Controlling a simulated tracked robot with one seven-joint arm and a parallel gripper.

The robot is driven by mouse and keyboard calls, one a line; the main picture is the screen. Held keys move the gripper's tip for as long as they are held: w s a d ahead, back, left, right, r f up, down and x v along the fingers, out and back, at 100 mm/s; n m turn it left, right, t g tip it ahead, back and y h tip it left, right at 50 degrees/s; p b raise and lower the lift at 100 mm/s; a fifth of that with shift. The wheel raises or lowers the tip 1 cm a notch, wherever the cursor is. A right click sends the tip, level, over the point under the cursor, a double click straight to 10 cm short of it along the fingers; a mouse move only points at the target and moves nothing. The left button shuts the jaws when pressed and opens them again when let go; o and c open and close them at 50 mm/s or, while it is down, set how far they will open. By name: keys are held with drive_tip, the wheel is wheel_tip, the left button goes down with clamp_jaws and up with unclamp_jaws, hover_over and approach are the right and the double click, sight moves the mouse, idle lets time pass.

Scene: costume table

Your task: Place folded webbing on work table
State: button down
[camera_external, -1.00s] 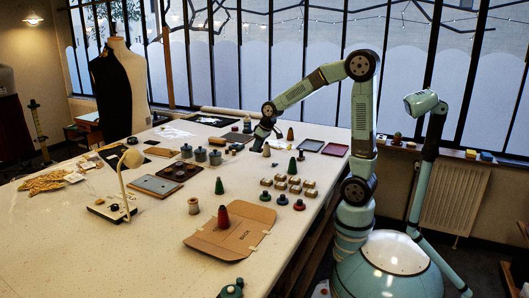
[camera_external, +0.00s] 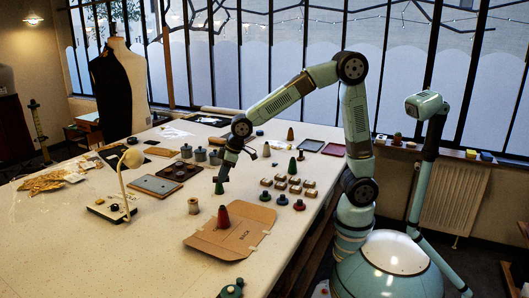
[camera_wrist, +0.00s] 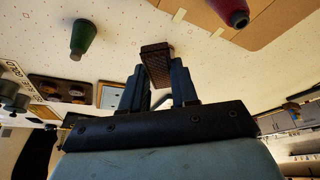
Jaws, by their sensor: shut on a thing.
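My gripper (camera_wrist: 158,85) is shut on a dark brown folded webbing (camera_wrist: 154,62), a small textured block between the fingertips in the wrist view. In the external view my gripper (camera_external: 226,172) hangs over the pale work table (camera_external: 110,255), just behind and beside a green cone (camera_external: 219,188). The webbing is too small and dark there to separate from the fingers. It seems to be held above the tabletop; the exact gap cannot be told.
A cardboard sheet (camera_external: 245,238) with a red cone (camera_external: 223,219) lies in front. Several small boxes (camera_external: 280,182) and spools stand to the right. A tray with dark pots (camera_external: 180,171) and a grey-blue board (camera_external: 155,187) lie left. The table's front left is bare.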

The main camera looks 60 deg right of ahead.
drive_tip(key=s+a+n+g+y, duration=0.2)
drive_tip(key=s+a+n, duration=0.4)
drive_tip(key=s+a, duration=1.9)
approach(192, 289)
drive_tip(key=shift+w+a+f, duration=0.15)
drive_tip(key=shift+a+f, duration=0.25)
drive_tip(key=shift+a, duration=0.1)
drive_tip(key=shift+w+a+f, duration=0.15)
drive_tip(key=shift+a+f, duration=0.25)
drive_tip(key=shift+a, duration=0.15)
drive_tip(key=shift+w+a+f, duration=0.25)
drive_tip(key=shift+a+f, duration=0.05)
drive_tip(key=shift+f, duration=1.7)
drive_tip(key=shift+f, duration=0.3)
